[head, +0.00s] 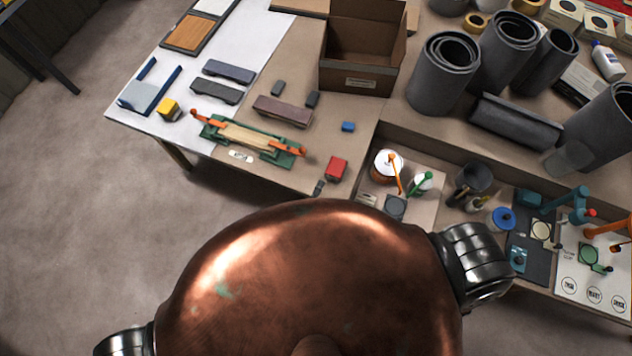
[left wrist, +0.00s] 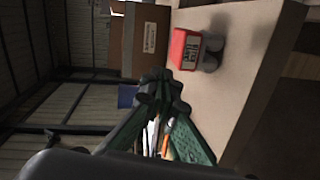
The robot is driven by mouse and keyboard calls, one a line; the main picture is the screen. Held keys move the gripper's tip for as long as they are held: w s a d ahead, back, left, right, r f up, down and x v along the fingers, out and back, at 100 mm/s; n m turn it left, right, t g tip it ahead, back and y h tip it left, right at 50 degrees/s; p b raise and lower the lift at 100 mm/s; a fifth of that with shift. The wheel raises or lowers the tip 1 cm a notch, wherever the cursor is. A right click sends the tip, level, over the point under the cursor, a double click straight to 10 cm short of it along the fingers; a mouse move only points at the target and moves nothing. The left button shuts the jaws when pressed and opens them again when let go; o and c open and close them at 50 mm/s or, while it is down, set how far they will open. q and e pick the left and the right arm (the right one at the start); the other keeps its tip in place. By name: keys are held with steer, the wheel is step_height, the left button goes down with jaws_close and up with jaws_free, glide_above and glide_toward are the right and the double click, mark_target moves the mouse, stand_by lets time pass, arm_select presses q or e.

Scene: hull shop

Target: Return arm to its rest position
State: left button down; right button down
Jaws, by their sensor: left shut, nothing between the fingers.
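My left gripper (left wrist: 160,88) shows in the left wrist view as two dark green fingers that meet at their tips. It is shut and holds nothing. A red block (left wrist: 186,48) with a pale label stands on the table just beyond and to the right of the fingertips. In the head view the same red block (head: 336,168) sits near the table's front edge. A small dark piece (head: 319,187) shows beside it; I cannot tell for sure whether it is my fingertip. My copper body hides most of the left arm. My right gripper is in neither view.
An open cardboard box (head: 360,82) stands at the back. A green jig (head: 218,131) with orange handles lies left of the red block, and a small blue block (head: 348,127) lies behind it. Grey rolls (head: 440,85) crowd the right.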

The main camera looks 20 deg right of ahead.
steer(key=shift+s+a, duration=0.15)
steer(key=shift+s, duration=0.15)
